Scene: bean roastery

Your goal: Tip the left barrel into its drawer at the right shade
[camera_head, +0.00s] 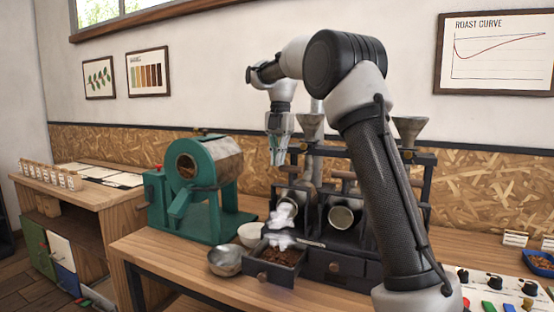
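The twin-barrel roaster stands on the wooden bench at the centre. Its left barrel (291,198) is mostly hidden by white smoke, and I cannot tell its exact tilt. The left drawer (262,272) is pulled out below it and holds brown beans (280,255). Smoke (283,217) hangs between the barrel and the drawer. The right barrel (342,217) shows its round open mouth above a shut drawer (335,267). My gripper (277,158) points down above the left barrel, near the left funnel (311,126). Its fingers are too small to show whether they are open.
A green drum machine (195,188) stands left of the roaster. A metal bowl (226,261) and a white bowl (250,234) sit close to the open drawer. A control panel (500,290) and a blue tray of beans (541,262) are at the right. My arm hides part of the roaster's right side.

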